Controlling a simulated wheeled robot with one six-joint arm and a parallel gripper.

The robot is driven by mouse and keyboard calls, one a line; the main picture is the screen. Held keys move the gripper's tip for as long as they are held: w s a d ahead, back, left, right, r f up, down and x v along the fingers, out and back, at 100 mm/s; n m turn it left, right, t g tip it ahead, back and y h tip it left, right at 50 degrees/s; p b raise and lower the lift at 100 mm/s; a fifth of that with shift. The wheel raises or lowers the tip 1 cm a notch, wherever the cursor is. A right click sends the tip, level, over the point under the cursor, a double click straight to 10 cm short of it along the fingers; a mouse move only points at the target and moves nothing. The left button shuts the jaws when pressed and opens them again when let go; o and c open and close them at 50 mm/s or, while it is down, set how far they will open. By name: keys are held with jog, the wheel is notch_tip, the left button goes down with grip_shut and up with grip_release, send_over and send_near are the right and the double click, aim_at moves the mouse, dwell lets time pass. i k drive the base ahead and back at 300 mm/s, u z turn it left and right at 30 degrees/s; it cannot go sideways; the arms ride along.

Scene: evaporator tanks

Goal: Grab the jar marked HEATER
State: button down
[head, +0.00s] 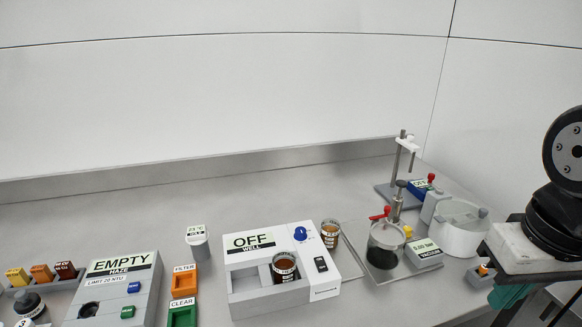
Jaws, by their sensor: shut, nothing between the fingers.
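Two jars with brown contents and dark labels show in the head view. One jar (285,268) stands in the recess of the white box marked OFF WELL (272,297), its lower part hidden by the box's front wall. The other jar (330,234) stands on the bench just behind the right side of that box, its lower part partly hidden. The lettering on both jars is too small to read, so I cannot tell which one is marked HEATER. My gripper is not in view.
A white box marked EMPTY (115,290) stands at left, near orange FILTER (184,282) and green CLEAR (182,314) bins. A grey cup (197,245) stands behind. A glass vessel (385,245), stand (399,190) and white round pot (461,230) crowd the right. The back-middle bench is clear.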

aim_at(284, 262)
jog(key=z, duration=2.5)
jog(key=k, duration=1.8)
jog(key=u, duration=1.85)
